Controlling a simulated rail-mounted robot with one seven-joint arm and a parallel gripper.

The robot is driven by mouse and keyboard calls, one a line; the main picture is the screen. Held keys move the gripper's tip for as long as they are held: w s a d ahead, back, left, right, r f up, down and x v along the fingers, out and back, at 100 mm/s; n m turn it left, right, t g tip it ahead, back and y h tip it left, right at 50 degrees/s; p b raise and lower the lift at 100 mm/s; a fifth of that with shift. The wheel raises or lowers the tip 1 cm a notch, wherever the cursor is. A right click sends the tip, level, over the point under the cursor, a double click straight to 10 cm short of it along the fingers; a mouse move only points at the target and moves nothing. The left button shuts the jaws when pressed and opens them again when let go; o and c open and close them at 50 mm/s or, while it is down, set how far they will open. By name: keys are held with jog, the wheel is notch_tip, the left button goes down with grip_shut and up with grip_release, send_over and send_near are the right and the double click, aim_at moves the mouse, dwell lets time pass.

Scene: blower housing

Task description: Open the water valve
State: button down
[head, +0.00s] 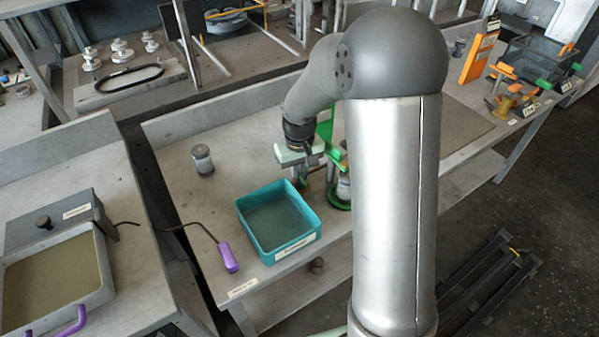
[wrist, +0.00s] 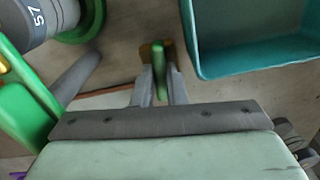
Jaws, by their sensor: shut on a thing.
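In the wrist view a small green lever (wrist: 160,72), seen nearly edge-on, stands between the two grey fingers of my gripper (wrist: 159,88). The gripper is shut on it. A brass-coloured part (wrist: 146,52), apparently the valve body, shows just beyond the lever. In the head view my gripper (head: 301,172) is low over the bench, left of a green stand. The lever and the fingertips cannot be made out there. How far the lever is turned cannot be told.
A teal bin (head: 300,243) stands close in front of my gripper; its wall also shows in the wrist view (wrist: 198,45). The green stand (head: 325,127) with a grey cylinder (wrist: 27,18) is close beside it.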

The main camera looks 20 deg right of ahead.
jog(key=shift+r, duration=0.1)
dwell(0.3)
jog(key=c, duration=1.5)
grip_release()
jog(key=shift+o, duration=0.2)
notch_tip(320, 180, up, 17)
jog(key=shift+r, duration=0.2)
